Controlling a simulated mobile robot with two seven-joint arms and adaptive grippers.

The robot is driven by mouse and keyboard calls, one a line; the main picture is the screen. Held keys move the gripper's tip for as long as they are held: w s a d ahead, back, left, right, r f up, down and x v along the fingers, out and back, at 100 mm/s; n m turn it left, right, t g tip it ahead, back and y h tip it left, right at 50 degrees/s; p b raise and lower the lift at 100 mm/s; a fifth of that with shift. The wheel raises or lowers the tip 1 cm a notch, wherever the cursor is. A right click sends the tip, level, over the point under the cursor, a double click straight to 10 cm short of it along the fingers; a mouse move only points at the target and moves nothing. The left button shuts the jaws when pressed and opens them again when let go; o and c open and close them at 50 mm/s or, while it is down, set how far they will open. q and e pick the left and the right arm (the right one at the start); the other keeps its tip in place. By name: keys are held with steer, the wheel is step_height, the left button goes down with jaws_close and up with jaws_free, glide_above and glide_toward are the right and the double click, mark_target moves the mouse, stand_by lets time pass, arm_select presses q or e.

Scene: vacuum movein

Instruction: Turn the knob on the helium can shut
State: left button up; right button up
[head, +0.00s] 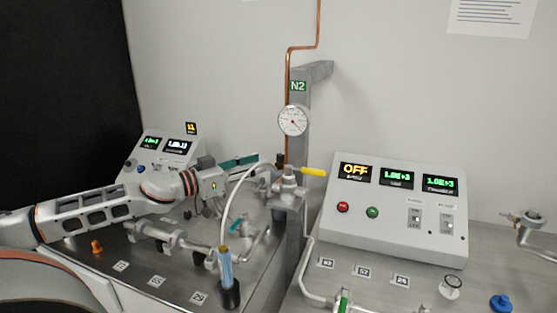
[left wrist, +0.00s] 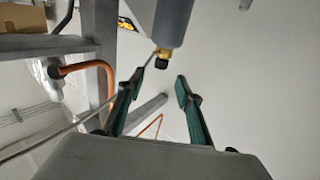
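A slim light-blue can (head: 226,270) with a brass-coloured top stands upright in a black holder at the front of the left bench in the head view; it may be the helium can, but no label is legible. My left gripper (head: 243,160) is above and behind it, apart from it, with teal fingers pointing right toward the pipework. In the left wrist view my left gripper (left wrist: 160,78) is open, with nothing between its fingertips. A grey cylinder with a brass end (left wrist: 171,28) shows beyond the fingers; I cannot tell whether it is the same can. My right gripper is not in view.
The grey post (head: 297,150) carries an N2 label and a round gauge (head: 293,121). A yellow-handled valve (head: 312,172) and a white hose (head: 228,205) are close to my left gripper. A control box (head: 393,235) stands right, another back left (head: 150,160).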

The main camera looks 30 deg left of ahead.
mark_target(277, 158)
arm_select(q)
steer(key=shift+w+d+f+b, duration=0.1)
steer(key=shift+w+f+b, duration=0.05)
steer(key=shift+w+b, duration=0.25)
steer(key=shift+w+d+f+b, duration=0.1)
steer(key=shift+w+b, duration=0.3)
steer(key=shift+w+d+r, duration=0.15)
steer(key=shift+w+r, duration=0.05)
steer(key=shift+w, duration=0.2)
steer(key=shift+b+x, duration=0.3)
steer(key=shift+x, duration=0.6)
steer(key=shift+w+d+r+p, duration=0.15)
steer(key=shift+w+r+p, duration=0.1)
steer(key=shift+w+p, duration=0.6)
steer(key=shift+w+d+f, duration=0.15)
steer(key=shift+w+d, duration=0.05)
steer(key=shift+w, duration=0.1)
steer(key=shift+w+d+f+p, duration=0.1)
steer(key=shift+f+p, duration=0.05)
steer(key=shift+p, duration=0.15)
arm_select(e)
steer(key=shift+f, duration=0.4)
arm_select(q)
steer(key=shift+c, duration=0.4)
